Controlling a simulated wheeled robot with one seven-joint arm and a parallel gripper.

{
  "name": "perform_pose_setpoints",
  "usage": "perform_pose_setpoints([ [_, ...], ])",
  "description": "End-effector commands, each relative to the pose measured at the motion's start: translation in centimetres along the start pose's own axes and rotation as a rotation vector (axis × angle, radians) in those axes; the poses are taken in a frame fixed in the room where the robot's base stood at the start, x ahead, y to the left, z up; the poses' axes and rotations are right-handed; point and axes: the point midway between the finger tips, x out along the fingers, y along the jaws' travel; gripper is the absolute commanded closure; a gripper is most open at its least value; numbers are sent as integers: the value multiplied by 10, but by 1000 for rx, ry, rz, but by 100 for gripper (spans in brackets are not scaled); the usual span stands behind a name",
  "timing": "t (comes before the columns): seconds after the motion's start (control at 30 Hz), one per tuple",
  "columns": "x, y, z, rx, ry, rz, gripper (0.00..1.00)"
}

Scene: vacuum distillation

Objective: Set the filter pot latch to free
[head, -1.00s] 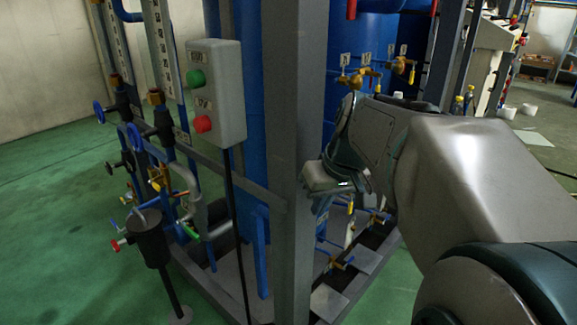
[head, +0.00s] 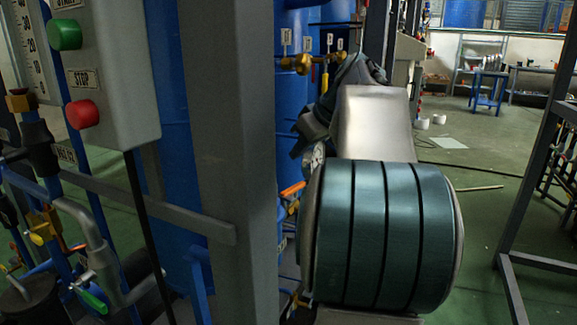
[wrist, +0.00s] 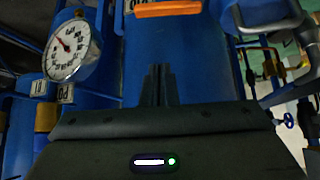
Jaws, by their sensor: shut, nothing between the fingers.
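My gripper (wrist: 158,72) shows in the wrist view with its two dark fingers together and nothing between them. It points at a blue vessel (wrist: 190,60), and an orange handle (wrist: 168,9) lies beyond the fingertips at the top edge, apart from them. An orange handle (head: 292,190) also shows in the head view, beside my arm. In the head view my arm hides the fingertips. I cannot tell which part is the filter pot latch or how it is set. A dark pot (head: 30,302) is partly cut off at the lower left.
A grey post (head: 232,150) stands close to the left of my arm. A control box (head: 115,70) has a green and a red button. A pressure gauge (wrist: 70,48) and pipes surround the gripper. Brass valves (head: 300,63) are behind. Open floor lies to the right.

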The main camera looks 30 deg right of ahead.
Motion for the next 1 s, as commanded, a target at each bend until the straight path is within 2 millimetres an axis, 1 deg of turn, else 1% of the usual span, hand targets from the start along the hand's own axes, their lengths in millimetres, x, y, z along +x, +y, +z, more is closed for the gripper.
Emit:
perform_pose_setpoints([
  [0.03,10,0,2,2,-1,-2,100],
  [0.1,23,1,4,5,-2,-2,100],
  [0.3,68,1,5,5,-3,-2,100],
  [0.43,95,0,4,3,-3,-3,100],
  [0.47,96,0,6,4,-2,-1,100],
  [0.5,87,1,12,6,0,5,100],
  [0.6,77,0,23,5,-1,3,100],
  [0.7,71,-1,28,3,-1,0,100],
  [1.0,66,-1,32,3,-2,-2,100],
])
